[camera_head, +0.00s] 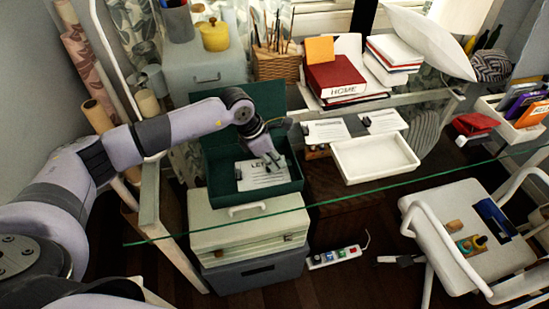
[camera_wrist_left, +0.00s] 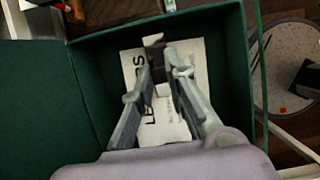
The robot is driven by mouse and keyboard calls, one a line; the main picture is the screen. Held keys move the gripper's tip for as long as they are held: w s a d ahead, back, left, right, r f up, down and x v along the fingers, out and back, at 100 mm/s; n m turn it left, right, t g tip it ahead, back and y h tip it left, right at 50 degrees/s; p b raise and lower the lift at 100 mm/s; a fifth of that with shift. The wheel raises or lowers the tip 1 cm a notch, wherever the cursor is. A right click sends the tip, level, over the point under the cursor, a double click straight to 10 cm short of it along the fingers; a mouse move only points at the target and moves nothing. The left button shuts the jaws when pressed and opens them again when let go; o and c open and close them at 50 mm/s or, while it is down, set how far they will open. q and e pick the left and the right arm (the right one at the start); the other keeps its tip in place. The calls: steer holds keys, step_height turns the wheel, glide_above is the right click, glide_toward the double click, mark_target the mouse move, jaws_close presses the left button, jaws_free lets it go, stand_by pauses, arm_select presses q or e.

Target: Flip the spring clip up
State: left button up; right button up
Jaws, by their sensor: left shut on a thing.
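A green open box (camera_head: 215,150) stands on a pale drawer unit, with a white printed sheet (camera_head: 262,181) lying in it. My left gripper (camera_head: 273,163) reaches down into the box over the right part of the sheet. In the left wrist view its fingers (camera_wrist_left: 158,75) are closed in on a small dark piece, apparently the spring clip (camera_wrist_left: 154,41), near the sheet's end. The fingers hide part of it. Another small dark piece (camera_head: 238,174) sits at the sheet's left edge. My right gripper is not in view.
A glass desk edge (camera_head: 400,178) crosses in front of the box. A white tray (camera_head: 375,158) and two cards (camera_head: 326,131) lie to the right. A red book (camera_head: 334,78) and a pencil basket (camera_head: 277,65) stand behind. A white chair (camera_head: 470,235) is at the right.

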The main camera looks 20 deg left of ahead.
arm_select(q)
jaws_close()
steer(key=shift+w+r, duration=0.1)
steer(key=shift+r, duration=0.05)
stand_by(0.4)
steer(key=shift+w+d+r+g+y, duration=0.1)
steer(key=shift+d+r+g+y, duration=0.2)
steer(key=shift+y, duration=0.2)
steer(key=shift+w+d+r+g+y, duration=0.1)
steer(key=shift+w+r+g+y, duration=0.1)
steer(key=shift+g+y, duration=0.3)
steer(key=shift+w+d+r+g+y+b, duration=0.15)
steer(key=shift+d+r+g+y+b, duration=0.15)
steer(key=shift+g+y+b, duration=0.45)
steer(key=shift+w+d+r+g+y+b, duration=0.1)
steer(key=shift+d+r+g+y+b, duration=0.2)
steer(key=shift+y, duration=0.75)
